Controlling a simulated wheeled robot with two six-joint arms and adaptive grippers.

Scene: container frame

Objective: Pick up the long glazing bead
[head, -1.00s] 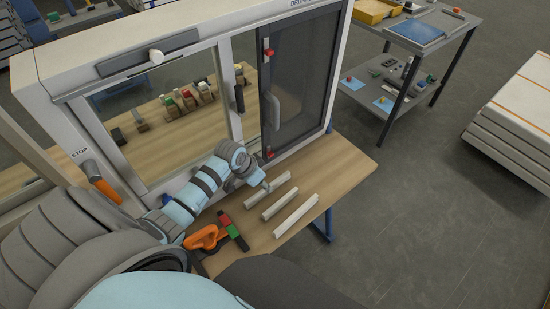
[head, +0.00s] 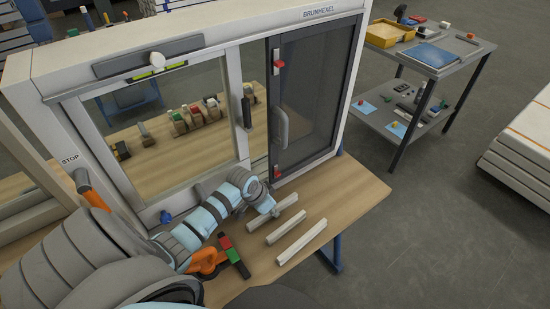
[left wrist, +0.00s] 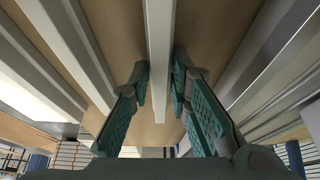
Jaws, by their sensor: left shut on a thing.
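Three pale glazing beads lie roughly parallel on the wooden bench. My left gripper (head: 272,210) is at the upper bead (head: 287,201), covering part of it. In the left wrist view, the teal fingers (left wrist: 160,92) are on either side of a long white bead (left wrist: 159,55), one end of which shows between them. My left gripper is shut on this bead. The middle bead (head: 286,228) and the lower bead (head: 302,241) lie to the right and below, clear of the gripper. My right gripper is not in view.
The large window frame (head: 210,65) stands behind the bench (head: 350,195). An orange-handled tool (head: 205,262) and a red, green and black object (head: 233,255) lie left of the beads. Bare bench lies to the right. A trolley (head: 440,65) stands farther off.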

